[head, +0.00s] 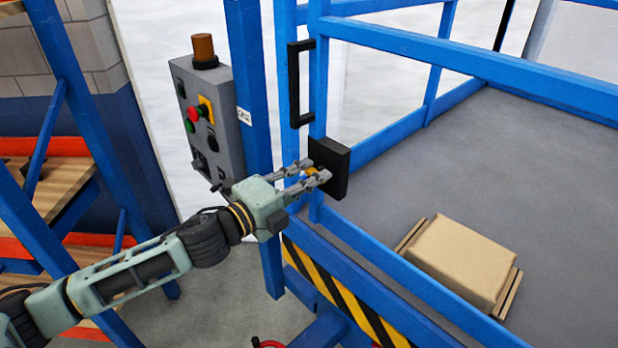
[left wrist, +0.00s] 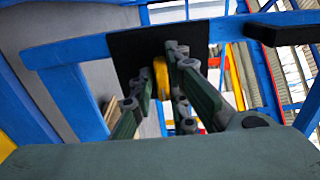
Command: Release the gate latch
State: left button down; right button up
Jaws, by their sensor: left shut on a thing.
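The gate latch is a black box (head: 332,168) on the blue gate post, with a small yellow tab (head: 312,171) on its face. My left gripper (head: 316,177) reaches it from the left, its fingers shut on the yellow tab. In the left wrist view the black plate (left wrist: 125,50) stands ahead and the yellow tab (left wrist: 160,78) shows between the two fingers (left wrist: 162,85). The finger contact is partly hidden. The blue gate (head: 319,100) carries a black vertical handle (head: 294,85) above the latch. My right gripper is not in view.
A grey control box (head: 215,125) with buttons and an amber lamp (head: 204,50) is on the blue post left of the gate. A cardboard box (head: 460,262) lies on the grey platform (head: 500,150) behind the rails. Shelving (head: 60,190) stands at left.

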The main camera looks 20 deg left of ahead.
pick_arm(q)
jog(key=shift+r, duration=0.45)
jog(key=c, duration=1.8)
grip_release()
jog(key=shift+f, duration=0.2)
jog(key=shift+f, duration=0.1)
jog(key=v, duration=1.2)
